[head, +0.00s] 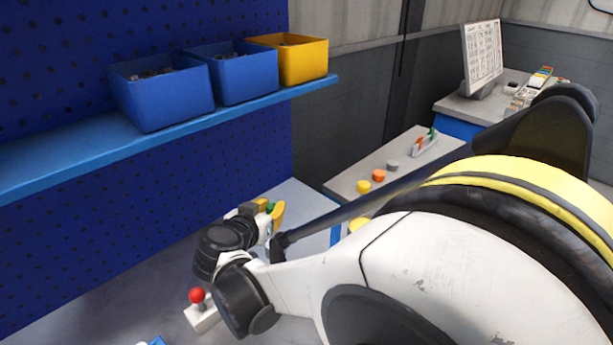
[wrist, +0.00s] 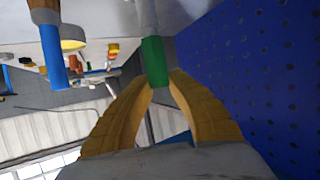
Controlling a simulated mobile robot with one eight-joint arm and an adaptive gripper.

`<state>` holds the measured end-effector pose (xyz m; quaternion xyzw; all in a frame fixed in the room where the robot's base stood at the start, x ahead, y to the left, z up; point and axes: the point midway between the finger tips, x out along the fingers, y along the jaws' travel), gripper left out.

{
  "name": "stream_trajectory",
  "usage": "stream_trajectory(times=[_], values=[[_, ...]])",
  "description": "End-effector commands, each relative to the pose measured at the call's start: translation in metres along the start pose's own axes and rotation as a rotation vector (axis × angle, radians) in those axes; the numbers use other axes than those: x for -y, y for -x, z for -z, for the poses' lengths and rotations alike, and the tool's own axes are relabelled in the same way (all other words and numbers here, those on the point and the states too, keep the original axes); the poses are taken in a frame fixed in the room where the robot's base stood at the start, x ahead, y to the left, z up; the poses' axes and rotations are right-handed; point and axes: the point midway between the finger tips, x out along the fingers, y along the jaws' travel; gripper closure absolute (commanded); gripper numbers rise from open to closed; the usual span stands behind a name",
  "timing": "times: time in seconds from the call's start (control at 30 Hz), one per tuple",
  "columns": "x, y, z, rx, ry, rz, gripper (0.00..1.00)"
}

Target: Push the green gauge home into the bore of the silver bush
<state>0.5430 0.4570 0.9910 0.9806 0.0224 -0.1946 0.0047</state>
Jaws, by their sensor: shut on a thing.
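My gripper (head: 277,214) shows in the head view beyond my arm, above the grey bench. Its yellow fingers (wrist: 162,78) are shut on the green gauge (wrist: 155,62) in the wrist view. The gauge's green grip sits between the fingertips, and a grey rod (wrist: 149,18) continues from it to the top edge of the picture. A small green part of the gauge (head: 270,207) shows at the fingers in the head view. I cannot make out the silver bush or its bore in either view, so I cannot tell how the gauge stands to it.
A red-knobbed lever (head: 198,297) stands on the bench before my wrist. A blue shelf (head: 100,152) holds two blue bins and a yellow bin (head: 290,60) along the pegboard (head: 60,250). A side table (head: 340,184) at the right carries coloured pieces; a monitor (head: 482,55) stands behind.

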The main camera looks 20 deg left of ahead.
Motion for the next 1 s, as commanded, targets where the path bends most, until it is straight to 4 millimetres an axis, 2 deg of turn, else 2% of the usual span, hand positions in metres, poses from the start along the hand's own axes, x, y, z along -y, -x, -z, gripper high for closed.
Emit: stream_trajectory(times=[1.0], values=[[0.0, -0.01, -0.023, 0.0, 0.0, 0.0, 1.0]])
